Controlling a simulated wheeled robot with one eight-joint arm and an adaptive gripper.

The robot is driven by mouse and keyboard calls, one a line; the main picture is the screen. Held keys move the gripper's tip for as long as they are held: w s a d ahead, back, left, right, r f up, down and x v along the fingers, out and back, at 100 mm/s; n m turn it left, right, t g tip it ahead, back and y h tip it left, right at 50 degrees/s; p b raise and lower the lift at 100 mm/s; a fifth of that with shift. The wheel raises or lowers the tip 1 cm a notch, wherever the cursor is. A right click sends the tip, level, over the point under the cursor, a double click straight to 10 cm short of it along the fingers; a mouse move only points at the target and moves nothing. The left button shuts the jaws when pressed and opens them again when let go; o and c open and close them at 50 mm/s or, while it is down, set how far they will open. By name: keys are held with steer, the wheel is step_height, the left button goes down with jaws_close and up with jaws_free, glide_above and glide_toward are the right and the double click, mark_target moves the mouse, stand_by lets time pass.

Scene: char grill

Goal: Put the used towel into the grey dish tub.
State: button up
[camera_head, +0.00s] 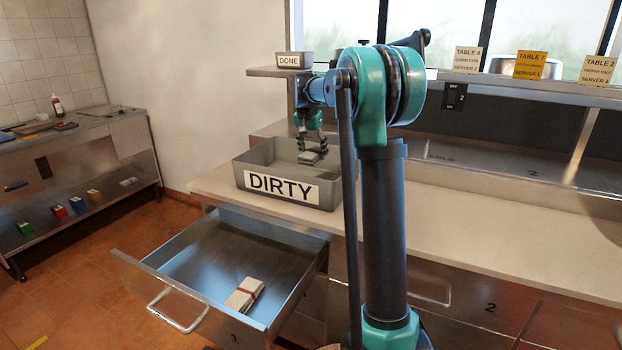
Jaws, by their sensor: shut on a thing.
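The grey dish tub (240,175) stands on the counter and bears a white DIRTY label. My gripper (312,153) reaches down over the tub's opening from the arm above. It is shut on a small light-grey folded towel (309,158), which shows just below the fingers, within the outline of the tub. I cannot tell whether the towel touches the tub floor. My arm hides the right part of the tub.
An open steel drawer (200,260) juts out below the counter, with a folded white cloth with a red band (244,294) inside. Order tickets (531,64) stand along the right ledge. The counter (480,240) is clear at right.

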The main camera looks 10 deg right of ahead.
mark_target(310, 155)
step_height(310, 155, down, 11)
steer(key=shift+r, duration=0.2)
stand_by(0.3)
steer(key=o, duration=1.1)
steer(key=shift+f, duration=0.15)
steer(key=v, duration=1.2)
steer(key=shift+d, duration=0.1)
